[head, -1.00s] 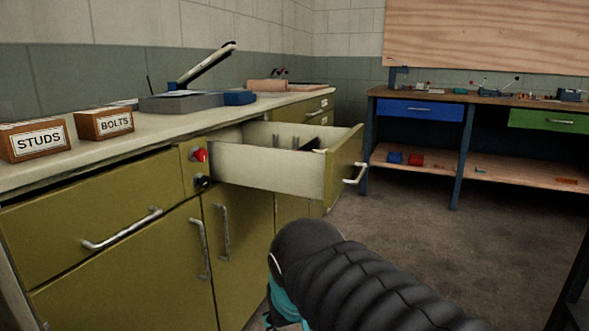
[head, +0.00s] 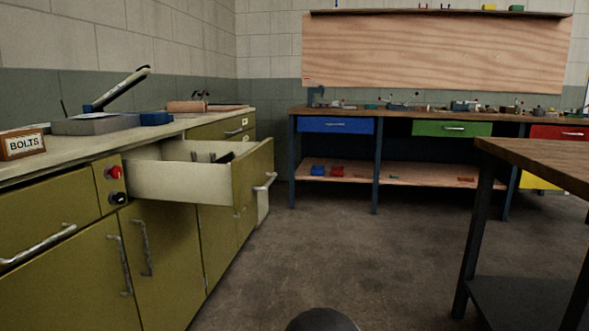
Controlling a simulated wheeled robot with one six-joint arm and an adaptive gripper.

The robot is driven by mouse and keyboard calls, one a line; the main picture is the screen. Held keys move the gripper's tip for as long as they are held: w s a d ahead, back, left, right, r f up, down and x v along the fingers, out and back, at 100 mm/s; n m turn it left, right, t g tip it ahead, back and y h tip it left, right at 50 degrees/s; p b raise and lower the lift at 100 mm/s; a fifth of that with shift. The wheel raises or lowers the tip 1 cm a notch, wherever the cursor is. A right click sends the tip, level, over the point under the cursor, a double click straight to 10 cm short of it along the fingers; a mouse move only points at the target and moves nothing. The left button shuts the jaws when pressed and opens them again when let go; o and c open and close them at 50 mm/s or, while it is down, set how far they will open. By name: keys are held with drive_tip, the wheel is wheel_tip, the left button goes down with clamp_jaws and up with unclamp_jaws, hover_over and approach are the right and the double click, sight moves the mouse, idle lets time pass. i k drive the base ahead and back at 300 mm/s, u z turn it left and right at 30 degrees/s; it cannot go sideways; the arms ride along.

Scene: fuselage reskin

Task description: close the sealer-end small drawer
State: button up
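A small olive-fronted drawer (head: 253,172) with pale sides stands pulled well out of the olive cabinet run on the left. Its silver handle (head: 265,182) faces the aisle, and a few thin upright items and something dark show inside it. Farther along the counter, another small drawer front (head: 233,128) with a silver handle shows, partly hidden behind the open one. I cannot tell from a label which is the sealer end. My gripper is out of view; only a dark rounded part of my arm (head: 322,321) shows at the bottom edge.
A pale panel edge (head: 263,207) sticks out below the open drawer. A wooden table (head: 540,155) stands right. The floor between is clear.

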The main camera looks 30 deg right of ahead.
sight(179, 171)
drive_tip(key=z, duration=0.6)
drive_tip(key=i, duration=1.15)
drive_tip(key=u, duration=0.9)
drive_tip(key=k, duration=1.3)
drive_tip(key=i, duration=0.6)
drive_tip(key=z, duration=1.1)
drive_tip(key=i, duration=0.35)
drive_tip(key=z, duration=0.3)
